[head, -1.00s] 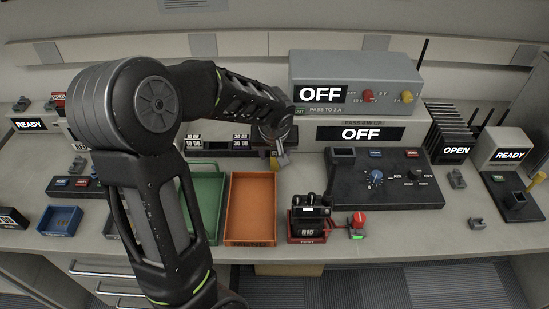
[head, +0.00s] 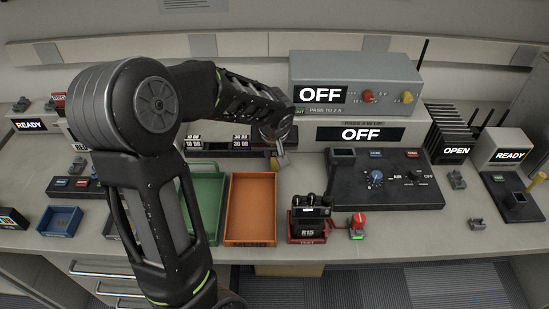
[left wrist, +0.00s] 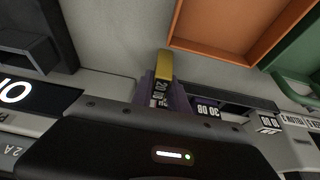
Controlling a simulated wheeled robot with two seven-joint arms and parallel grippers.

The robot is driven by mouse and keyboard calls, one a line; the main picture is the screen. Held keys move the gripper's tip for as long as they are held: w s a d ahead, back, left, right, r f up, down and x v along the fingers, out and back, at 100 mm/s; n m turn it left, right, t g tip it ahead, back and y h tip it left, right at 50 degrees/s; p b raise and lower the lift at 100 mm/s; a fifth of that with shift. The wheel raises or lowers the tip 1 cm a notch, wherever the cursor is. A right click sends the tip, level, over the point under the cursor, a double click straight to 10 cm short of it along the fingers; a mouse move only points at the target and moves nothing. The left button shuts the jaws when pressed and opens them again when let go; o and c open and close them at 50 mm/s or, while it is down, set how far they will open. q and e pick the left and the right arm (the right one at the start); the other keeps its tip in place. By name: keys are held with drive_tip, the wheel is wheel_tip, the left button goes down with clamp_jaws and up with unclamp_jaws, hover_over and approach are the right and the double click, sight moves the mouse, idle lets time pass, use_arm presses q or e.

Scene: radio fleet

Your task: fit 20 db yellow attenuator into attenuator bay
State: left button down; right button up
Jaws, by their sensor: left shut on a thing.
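My left gripper (head: 278,151) hangs above the bench, just left of the dark control panel (head: 385,190). It is shut on the yellow attenuator (left wrist: 164,66), whose yellow end sticks out past the jaws, with a label reading about "20" beside it. In the head view the attenuator is a small yellow spot (head: 274,163) below the gripper. The panel has a square recess (head: 343,153) at its back left corner, which may be the attenuator bay; I cannot tell for sure. My right gripper is not in view.
A labelled rack (head: 205,144) with 10 and 30 dB places stands behind my arm. Orange (head: 250,241) and green (head: 217,175) trays lie in front of it. A black radio stands in a red test cradle (head: 306,240). A grey box (head: 355,72) reading OFF stands behind.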

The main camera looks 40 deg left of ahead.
use_arm(q)
drive_tip(key=shift+r, duration=0.1)
wheel_tip(320, 180, up, 10)
drive_tip(key=shift+f, duration=0.1)
idle(0.4)
idle(0.5)
